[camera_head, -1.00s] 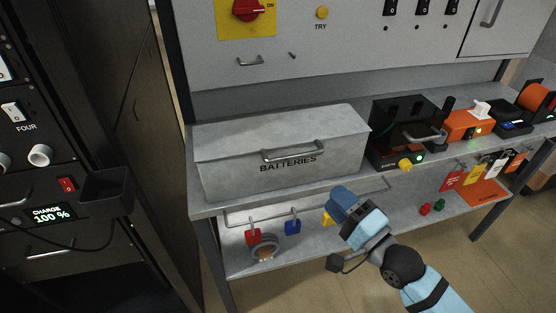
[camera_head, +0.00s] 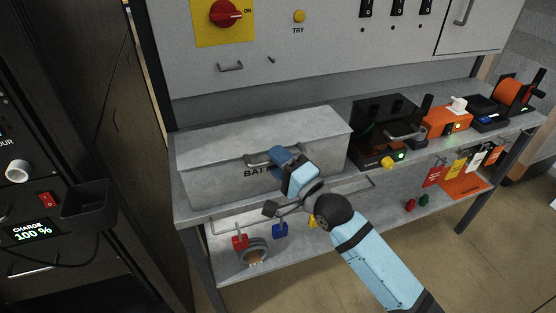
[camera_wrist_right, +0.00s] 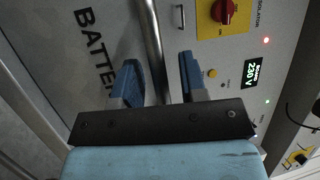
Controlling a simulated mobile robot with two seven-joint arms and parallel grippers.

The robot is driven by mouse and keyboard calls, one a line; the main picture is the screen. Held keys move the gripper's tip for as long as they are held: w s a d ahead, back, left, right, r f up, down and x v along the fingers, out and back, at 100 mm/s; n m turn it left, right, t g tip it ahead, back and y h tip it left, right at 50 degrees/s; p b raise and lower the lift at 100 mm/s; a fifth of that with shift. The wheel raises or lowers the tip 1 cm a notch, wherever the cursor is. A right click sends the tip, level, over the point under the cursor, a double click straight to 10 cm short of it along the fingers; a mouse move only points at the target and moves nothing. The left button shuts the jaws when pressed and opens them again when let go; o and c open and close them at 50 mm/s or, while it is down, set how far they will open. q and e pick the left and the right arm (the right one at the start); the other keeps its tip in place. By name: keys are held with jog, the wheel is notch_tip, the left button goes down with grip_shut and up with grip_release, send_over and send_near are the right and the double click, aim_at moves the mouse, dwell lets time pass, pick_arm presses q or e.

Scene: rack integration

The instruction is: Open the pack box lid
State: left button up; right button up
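The pack box (camera_head: 215,183) is a grey metal box marked BATTERIES on the left of the bench top, with its lid (camera_head: 270,130) down. Its bar handle (camera_head: 258,160) runs along the front upper edge, partly covered by my right gripper (camera_head: 275,160) in the head view. In the right wrist view my right gripper (camera_wrist_right: 157,82) has its two blue fingers apart, one on each side of the handle bar (camera_wrist_right: 155,45). A gap shows between the bar and the fingers, so it is not gripped. My left gripper is not in view.
A black open-topped unit (camera_head: 385,135) and an orange device (camera_head: 447,121) stand right of the box. A lower shelf (camera_head: 330,240) holds padlocks and tags. A dark rack (camera_head: 100,130) stands close on the left. A wall panel (camera_head: 330,50) rises behind.

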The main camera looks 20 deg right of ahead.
grip_shut()
